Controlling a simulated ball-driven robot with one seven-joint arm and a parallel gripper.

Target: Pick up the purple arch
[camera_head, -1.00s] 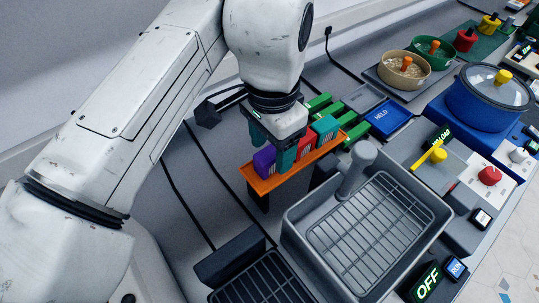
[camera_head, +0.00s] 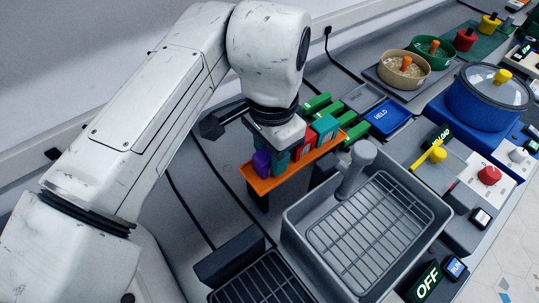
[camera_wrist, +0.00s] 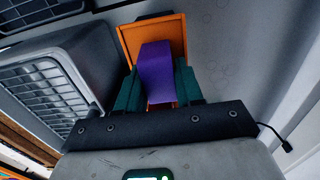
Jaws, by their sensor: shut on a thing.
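The purple arch (camera_head: 261,163) is at the near left end of the orange shelf (camera_head: 262,187). My gripper (camera_head: 268,160), with teal fingers, is around it from above and shut on it. In the wrist view the purple arch (camera_wrist: 157,70) lies between the two teal fingers (camera_wrist: 158,92), one on each side, over the orange shelf (camera_wrist: 127,38). The arch's lower part is partly hidden, and I cannot tell whether it still touches the shelf.
A red block (camera_head: 304,141) and a teal block (camera_head: 326,127) stand farther along the shelf, close to my gripper. A grey basin with a rack (camera_head: 292,235) is at the right. A blue HELD tray (camera_head: 388,116) and a blue pot (camera_head: 480,105) stand beyond.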

